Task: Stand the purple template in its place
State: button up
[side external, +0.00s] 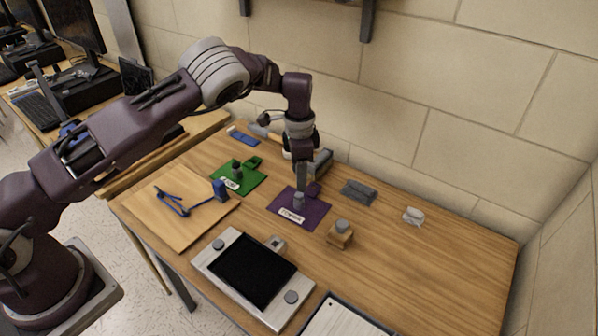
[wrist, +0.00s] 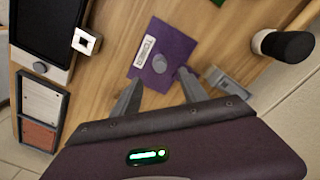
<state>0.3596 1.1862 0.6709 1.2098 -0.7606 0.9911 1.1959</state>
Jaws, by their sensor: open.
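The purple template (side external: 313,213) lies flat on the wooden table, with a white label and a grey knob (side external: 299,201) standing on it. It also shows in the wrist view (wrist: 172,39), label and round knob visible. My gripper (side external: 301,188) is above the template, close to the knob, fingers pointing down. In the wrist view my gripper (wrist: 160,90) has its two fingers apart with nothing between them, and the knob lies just beyond the fingertips. Whether a finger touches the knob cannot be told. I cannot tell which spot is the template's place.
A green template (side external: 248,181) with a knob lies to the left. A wooden board (side external: 175,225) holds blue parts. A tablet-like device (side external: 243,280) lies in front.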

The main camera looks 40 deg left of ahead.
aim_at(298, 195)
notch_tip(298, 195, down, 10)
jog(key=shift+r, duration=0.1)
dwell(0.4)
dwell(0.9)
jog(key=shift+s, duration=0.1)
grip_shut()
jog(key=shift+r, duration=3)
jog(key=s+d+r, duration=0.2)
jog(key=s, duration=0.9)
jog(key=s+d+r, duration=0.2)
jog(key=s+r, duration=0.1)
jog(key=s, duration=0.9)
jog(key=shift+m, duration=0.4)
jog(key=shift+f, duration=3.05)
